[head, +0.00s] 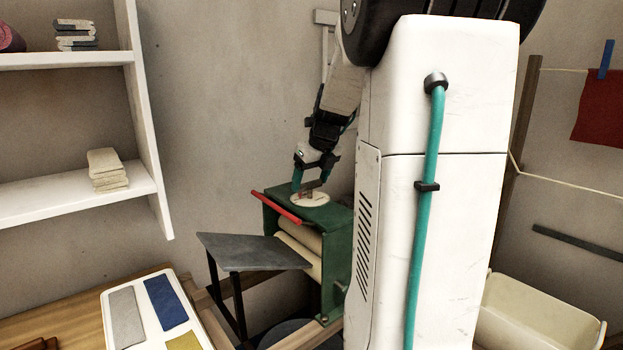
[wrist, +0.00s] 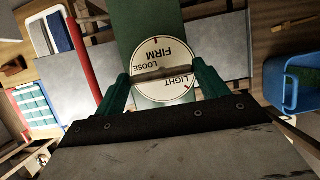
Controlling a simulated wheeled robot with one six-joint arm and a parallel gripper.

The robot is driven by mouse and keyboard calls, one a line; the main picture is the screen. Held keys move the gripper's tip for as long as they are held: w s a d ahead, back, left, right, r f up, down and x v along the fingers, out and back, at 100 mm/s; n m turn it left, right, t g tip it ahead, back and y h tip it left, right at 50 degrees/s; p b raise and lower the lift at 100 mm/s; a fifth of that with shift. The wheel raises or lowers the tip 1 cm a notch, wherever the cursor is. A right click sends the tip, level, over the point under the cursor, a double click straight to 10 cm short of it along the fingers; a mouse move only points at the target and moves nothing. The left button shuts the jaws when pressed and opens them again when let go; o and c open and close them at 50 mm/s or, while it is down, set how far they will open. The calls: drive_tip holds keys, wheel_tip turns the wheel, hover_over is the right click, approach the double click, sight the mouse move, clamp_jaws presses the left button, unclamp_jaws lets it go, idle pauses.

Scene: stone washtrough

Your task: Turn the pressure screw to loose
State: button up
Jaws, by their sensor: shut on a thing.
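The pressure screw's round cream dial (wrist: 160,52) sits on top of the green wringer (head: 335,256). It is marked LOOSE, FIRM and LIGHT, with small red marks near its rim. The screw's brown bar handle (wrist: 161,75) crosses the dial. My gripper (wrist: 160,76) has its teal fingers at the two ends of the bar and is shut on it. In the head view my gripper (head: 310,184) comes down onto the dial (head: 311,199) from above. Which label the bar points to is hard to tell.
A red bar (head: 281,208) runs along the wringer's top edge. A grey board (head: 253,252) juts out in front of the cream rollers. A white tray (head: 111,303) with coloured cloths lies at lower left. A cream basin (head: 540,312) stands at right; a blue bin (wrist: 292,86) shows in the wrist view.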

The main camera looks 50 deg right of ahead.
idle(0.3)
drive_tip(key=o, duration=1)
drive_tip(key=v, duration=0.7)
drive_tip(key=shift+s+r, duration=0.15)
drive_tip(key=shift+r, duration=0.15)
